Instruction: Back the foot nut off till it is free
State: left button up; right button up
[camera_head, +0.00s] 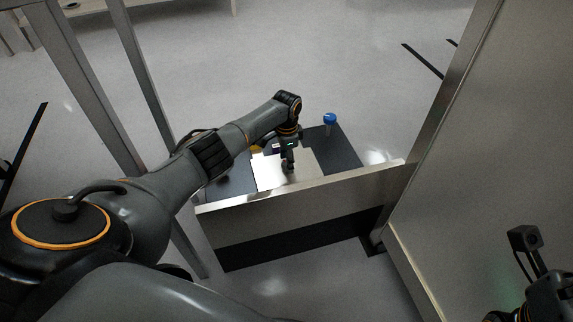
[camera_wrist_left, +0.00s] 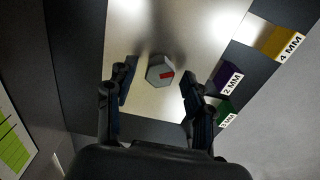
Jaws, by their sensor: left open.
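My left gripper (camera_wrist_left: 156,77) is open, with one dark finger on each side of the nut and a gap on both sides. In the head view my left gripper (camera_head: 288,165) points down over the pale plate, and the nut cannot be made out there. At the lower right of the head view part of my right arm shows, but its fingers do not.
A yellow block labelled 4 MM (camera_wrist_left: 283,44), a purple block labelled 2 MM (camera_wrist_left: 226,79) and a green block (camera_wrist_left: 223,108) line the plate's right side. A blue-topped post (camera_head: 330,119) stands behind. A metal rail (camera_head: 310,187) crosses in front; a tall panel (camera_head: 490,150) rises at right.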

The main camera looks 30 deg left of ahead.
pick_arm(q)
jog(key=shift+f, duration=0.25)
grip_shut()
